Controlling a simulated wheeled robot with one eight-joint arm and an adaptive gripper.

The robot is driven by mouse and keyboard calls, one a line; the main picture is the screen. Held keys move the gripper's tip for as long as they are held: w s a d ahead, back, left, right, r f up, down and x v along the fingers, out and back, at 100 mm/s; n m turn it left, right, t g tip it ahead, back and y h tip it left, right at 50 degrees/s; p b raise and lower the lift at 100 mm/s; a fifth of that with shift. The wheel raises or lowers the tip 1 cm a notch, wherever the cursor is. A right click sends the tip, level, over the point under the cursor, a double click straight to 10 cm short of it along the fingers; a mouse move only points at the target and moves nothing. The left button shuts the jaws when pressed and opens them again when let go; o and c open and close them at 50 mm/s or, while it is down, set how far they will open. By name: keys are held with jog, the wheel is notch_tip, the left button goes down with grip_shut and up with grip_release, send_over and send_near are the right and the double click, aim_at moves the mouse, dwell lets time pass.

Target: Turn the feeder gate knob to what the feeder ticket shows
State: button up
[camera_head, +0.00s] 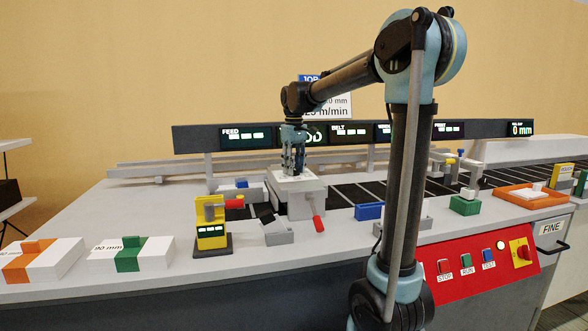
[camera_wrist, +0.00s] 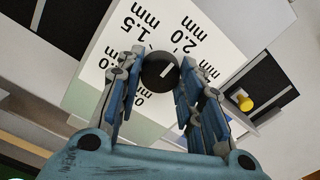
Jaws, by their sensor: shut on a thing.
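A white dial plate (camera_wrist: 217,66) with black printed marks, including "1.5 mm" and "2.0 mm", fills the middle of the wrist view. The round black knob (camera_wrist: 158,71) is on it, with a white pointer line slanting toward the upper right of the picture. My gripper (camera_wrist: 163,63) is shut on the knob, one finger on each side. Other marks are partly hidden by the fingers. In the head view my gripper (camera_head: 292,165) points down onto the white-topped feeder block (camera_head: 306,204); the knob cannot be made out there. I cannot identify the feeder ticket for certain.
A job sign (camera_head: 338,106) is partly hidden behind my arm. A yellow device (camera_head: 211,226) stands left of the block, and a red-tipped lever (camera_head: 318,224) is at its front. A red button panel (camera_head: 480,263) is at right. A yellow knob (camera_wrist: 245,103) shows in the wrist view.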

jog(key=shift+w+m, duration=0.15)
jog(key=shift+m, duration=0.15)
jog(key=o, duration=1.1)
notch_tip(320, 180, up, 12)
dwell(0.5)
